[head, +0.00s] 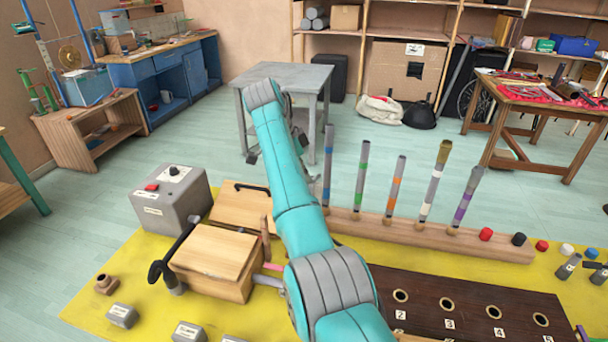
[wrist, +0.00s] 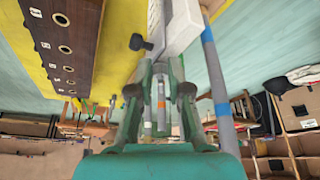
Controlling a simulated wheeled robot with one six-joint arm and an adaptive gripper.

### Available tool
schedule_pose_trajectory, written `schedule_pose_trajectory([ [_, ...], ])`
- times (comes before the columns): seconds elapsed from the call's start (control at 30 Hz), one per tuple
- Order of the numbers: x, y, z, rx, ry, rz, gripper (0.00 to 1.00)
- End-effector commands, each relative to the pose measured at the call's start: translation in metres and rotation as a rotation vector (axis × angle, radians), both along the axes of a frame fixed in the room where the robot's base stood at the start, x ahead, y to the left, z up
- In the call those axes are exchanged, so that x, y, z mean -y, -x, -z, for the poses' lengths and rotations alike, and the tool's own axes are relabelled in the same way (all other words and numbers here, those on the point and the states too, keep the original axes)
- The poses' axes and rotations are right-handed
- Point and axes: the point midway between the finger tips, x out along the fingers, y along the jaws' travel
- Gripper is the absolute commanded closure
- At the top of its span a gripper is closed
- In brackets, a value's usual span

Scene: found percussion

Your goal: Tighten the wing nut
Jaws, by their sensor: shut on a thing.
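A small black winged piece (wrist: 139,43), which I take for the wing nut, shows at the fingertips in the wrist view, beside a pale block (wrist: 180,28). My gripper (wrist: 160,66) is shut there, with its two fingers around the near part of the piece. The exact contact is small and partly hidden by the fingers. In the head view my own teal arm covers the gripper and the wing nut.
Banded tubes, one with a blue band (wrist: 220,97), stand upright in a wooden rail (head: 430,235). A dark board with numbered holes (head: 470,290) lies nearby on the yellow mat (head: 110,295). A wooden box (head: 215,252) and a grey control box (head: 170,205) are at left.

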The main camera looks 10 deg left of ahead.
Motion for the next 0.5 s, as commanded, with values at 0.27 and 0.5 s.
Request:
schedule_pose_trajectory([
  [0.27,-0.0004,-0.0021,0.0007,-0.001,0.000,0.095,1.00],
  [0.5,-0.0003,-0.0020,0.0007,-0.001,0.000,0.092,0.63],
])
